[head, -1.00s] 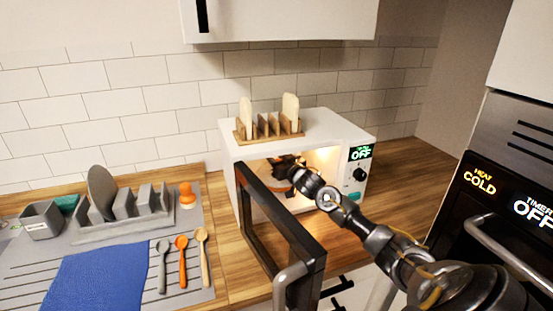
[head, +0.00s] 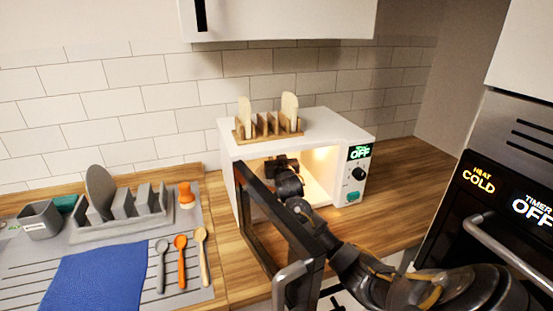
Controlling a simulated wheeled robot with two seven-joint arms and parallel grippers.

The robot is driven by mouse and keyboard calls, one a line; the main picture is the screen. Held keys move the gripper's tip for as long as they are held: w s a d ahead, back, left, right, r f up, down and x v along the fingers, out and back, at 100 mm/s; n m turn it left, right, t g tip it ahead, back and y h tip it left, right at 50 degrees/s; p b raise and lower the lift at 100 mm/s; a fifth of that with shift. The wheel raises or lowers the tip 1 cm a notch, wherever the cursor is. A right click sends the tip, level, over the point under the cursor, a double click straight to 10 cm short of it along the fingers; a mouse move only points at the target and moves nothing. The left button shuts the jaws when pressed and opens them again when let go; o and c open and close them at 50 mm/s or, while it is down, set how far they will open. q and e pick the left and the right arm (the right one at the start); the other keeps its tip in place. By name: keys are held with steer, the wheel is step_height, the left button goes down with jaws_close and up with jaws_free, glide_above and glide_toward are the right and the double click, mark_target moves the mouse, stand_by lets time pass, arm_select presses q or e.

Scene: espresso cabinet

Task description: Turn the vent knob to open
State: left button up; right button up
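A white microwave (head: 288,137) stands on the wooden counter with its dark door (head: 278,220) swung open and its inside lit. A round dark knob (head: 359,174) is on its right front panel, below a green display reading OFF. No label saying vent can be read on it. My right gripper (head: 277,163) is inside the open microwave, left of the knob and apart from it. Its fingers are small and dark there, so I cannot tell whether they are open or hold anything. My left gripper is not in view.
An oven (head: 510,190) with HEAT COLD and TIMER OFF displays is at the right. A drainer with a dish rack (head: 120,222), spoons and a blue cloth (head: 95,275) is at the left. Counter right of the microwave is clear.

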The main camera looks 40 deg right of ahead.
steer(key=shift+m+g+h, duration=0.6)
steer(key=shift+m+h, duration=0.2)
steer(key=shift+h, duration=0.3)
steer(key=shift+d, duration=0.1)
steer(key=o, duration=1)
